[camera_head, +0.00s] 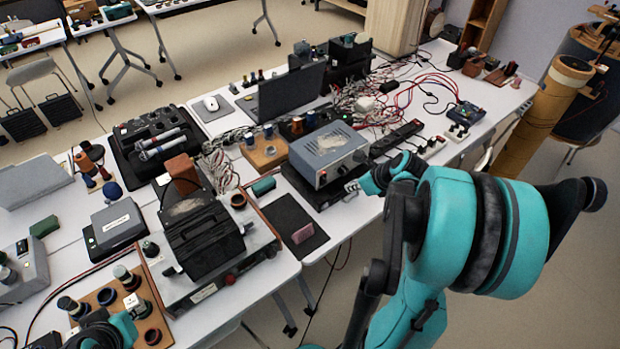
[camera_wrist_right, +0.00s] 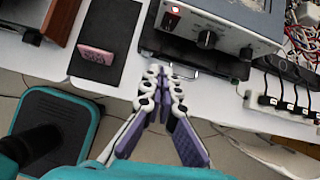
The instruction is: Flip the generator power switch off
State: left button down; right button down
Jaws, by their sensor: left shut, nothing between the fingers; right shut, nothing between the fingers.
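The generator is a grey-blue metal box (camera_head: 330,150) on a black base on the middle table, with its front panel facing me. In the right wrist view its panel (camera_wrist_right: 240,38) shows a black knob (camera_wrist_right: 207,38) and a small red-lit switch (camera_wrist_right: 173,10) at the panel's left. I cannot read the switch's position. My right gripper (camera_head: 353,186) is shut and empty, just in front of the box's lower front. Its white fingertips (camera_wrist_right: 165,76) are close together, below the panel and apart from the switch. My left gripper (camera_head: 108,332) shows only partly at the bottom left.
A black mat with a pink block (camera_head: 303,233) lies left of the generator. A power strip (camera_head: 397,137) and tangled cables lie to its right. A laptop (camera_head: 290,92) stands behind. The near left table is crowded with devices. Open floor lies in front of the table edge.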

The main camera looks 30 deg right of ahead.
aim_at(324, 180)
pick_arm(q)
jog(key=shift+w+a+r, duration=0.15)
jog(key=shift+a, duration=0.1)
pick_arm(e)
jog(key=shift+d+f+m, duration=0.1)
jog(key=shift+d+m, duration=0.1)
jog(key=shift+m, duration=0.4)
